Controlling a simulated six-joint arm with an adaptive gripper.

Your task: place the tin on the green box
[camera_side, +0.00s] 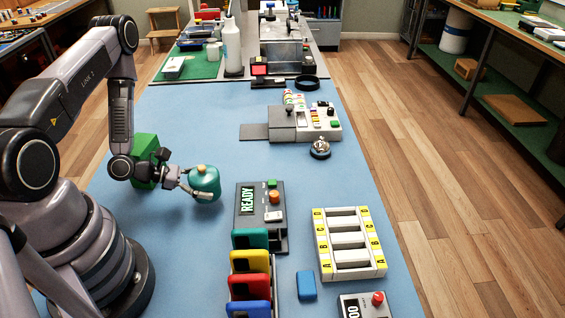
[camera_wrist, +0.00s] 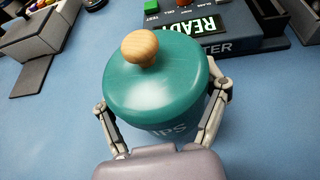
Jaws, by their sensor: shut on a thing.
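The tin (camera_side: 205,179) is a teal round canister with a wooden knob on its lid. In the wrist view the tin (camera_wrist: 156,82) stands between my fingers, with part of its lettering showing below the lid. My gripper (camera_side: 190,188) is shut on the tin's sides, one finger on each side (camera_wrist: 160,108). The tin looks upright; I cannot tell whether its base touches the blue table. The green box (camera_side: 146,148) is on the table, left of the tin and behind my wrist, which partly hides it.
A tester with a READY display (camera_side: 246,200) stands just right of the tin. The blue table behind the tin is clear.

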